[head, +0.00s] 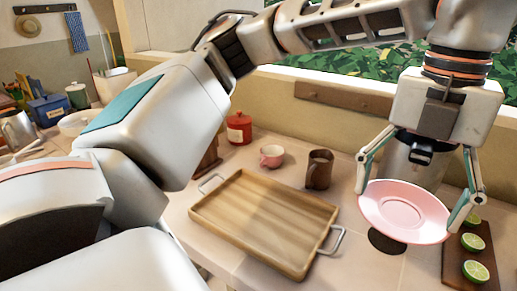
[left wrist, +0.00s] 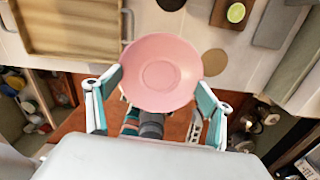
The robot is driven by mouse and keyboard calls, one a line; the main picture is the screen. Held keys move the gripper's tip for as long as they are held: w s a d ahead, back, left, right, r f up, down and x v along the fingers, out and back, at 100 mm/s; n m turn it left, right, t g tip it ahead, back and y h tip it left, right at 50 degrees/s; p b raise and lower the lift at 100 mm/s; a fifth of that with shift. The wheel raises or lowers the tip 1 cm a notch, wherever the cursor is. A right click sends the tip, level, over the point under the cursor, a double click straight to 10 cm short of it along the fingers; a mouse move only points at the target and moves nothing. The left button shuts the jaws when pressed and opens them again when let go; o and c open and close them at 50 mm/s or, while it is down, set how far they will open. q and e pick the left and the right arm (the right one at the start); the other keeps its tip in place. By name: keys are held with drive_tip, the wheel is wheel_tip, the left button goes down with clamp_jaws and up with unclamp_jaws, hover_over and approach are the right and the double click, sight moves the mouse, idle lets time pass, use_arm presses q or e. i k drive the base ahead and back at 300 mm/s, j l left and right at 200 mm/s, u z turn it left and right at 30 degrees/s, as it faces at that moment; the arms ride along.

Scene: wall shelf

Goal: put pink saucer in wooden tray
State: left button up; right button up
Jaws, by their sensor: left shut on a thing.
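The pink saucer (head: 404,212) is held in the air at the right of the head view, tilted so its upper face shows. My left gripper (head: 412,202) is shut on it, with a finger at each side of the rim. The left wrist view shows the pink saucer (left wrist: 160,72) between the two fingers (left wrist: 160,88). The wooden tray (head: 262,222) lies empty on the counter, left of the saucer, with metal handles at its ends. It also shows at the upper left of the left wrist view (left wrist: 70,28). My right gripper is not in view.
A brown mug (head: 319,170), a pink cup (head: 272,156) and a red canister (head: 239,128) stand behind the tray. Cut limes (head: 474,243) lie on a dark board (head: 455,262) right of the saucer. A dark round coaster (head: 386,243) lies below the saucer.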

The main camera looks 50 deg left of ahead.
sight(241, 204)
drive_tip(key=k+j, duration=0.1)
drive_tip(key=j, duration=0.45)
drive_tip(key=k+j, duration=0.1)
drive_tip(key=j, duration=0.45)
drive_tip(key=k+j, duration=0.1)
drive_tip(key=j, duration=0.45)
